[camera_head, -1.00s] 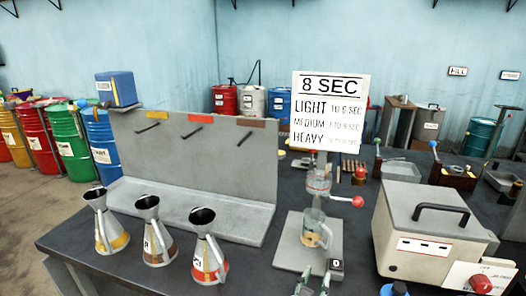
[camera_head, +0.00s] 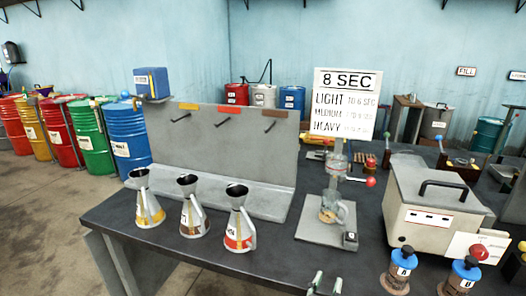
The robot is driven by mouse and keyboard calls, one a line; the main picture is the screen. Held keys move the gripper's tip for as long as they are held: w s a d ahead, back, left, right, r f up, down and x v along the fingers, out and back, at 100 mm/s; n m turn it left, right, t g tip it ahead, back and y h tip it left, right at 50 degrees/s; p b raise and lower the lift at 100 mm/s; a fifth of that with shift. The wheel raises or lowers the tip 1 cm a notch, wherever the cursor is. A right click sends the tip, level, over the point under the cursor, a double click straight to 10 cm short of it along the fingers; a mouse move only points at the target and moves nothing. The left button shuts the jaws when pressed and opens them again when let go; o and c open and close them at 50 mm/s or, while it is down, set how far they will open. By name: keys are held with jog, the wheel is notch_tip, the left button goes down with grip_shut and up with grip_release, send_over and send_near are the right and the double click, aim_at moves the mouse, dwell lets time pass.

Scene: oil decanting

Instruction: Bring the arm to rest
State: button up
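My gripper (camera_head: 326,284) shows only as two pale fingertips at the bottom edge, right of centre. The tips are apart with nothing visible between them; the rest of my arm is out of frame. The fingertips are in front of a grey stand plate (camera_head: 310,232), apart from it. On that plate a glass cup with a handle (camera_head: 334,210) stands upright under a clear funnel-like vessel (camera_head: 337,165) with a red-knobbed lever (camera_head: 370,182). Some amber liquid seems to show low in the cup.
Three metal pouring cans, yellow-banded (camera_head: 150,212), brown-banded (camera_head: 193,218) and red-banded (camera_head: 239,232), stand before a grey hook panel (camera_head: 217,150). A beige box (camera_head: 433,205) and two blue-topped jars (camera_head: 400,272) (camera_head: 462,275) are at right. An "8 SEC" sign (camera_head: 345,102) stands behind.

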jog(key=s+d+f+n+t, duration=0.15)
jog(key=s+d+n, duration=0.25)
jog(key=s+n, duration=0.45)
jog(key=s+d+n+t, duration=0.3)
jog(key=s+n, duration=0.4)
jog(key=s, duration=0.3)
jog(key=s+a+f+n+g+y, duration=0.1)
jog(key=s+f+n+g+y, duration=0.1)
jog(key=s+n, duration=0.6)
jog(key=s+a+f+n+g+y, duration=0.1)
jog(key=s+n+y, duration=0.3)
jog(key=s+n, duration=0.4)
jog(key=s+a+f+n+g+y, duration=0.1)
jog(key=s+f+n+g+y, duration=0.1)
jog(key=s+n, duration=0.6)
notch_tip(320, 180, down, 2)
jog(key=shift+a+n+g+y, duration=0.35)
jog(key=shift+n+y, duration=0.25)
jog(key=shift+n, duration=0.25)
jog(key=shift+s, duration=0.1)
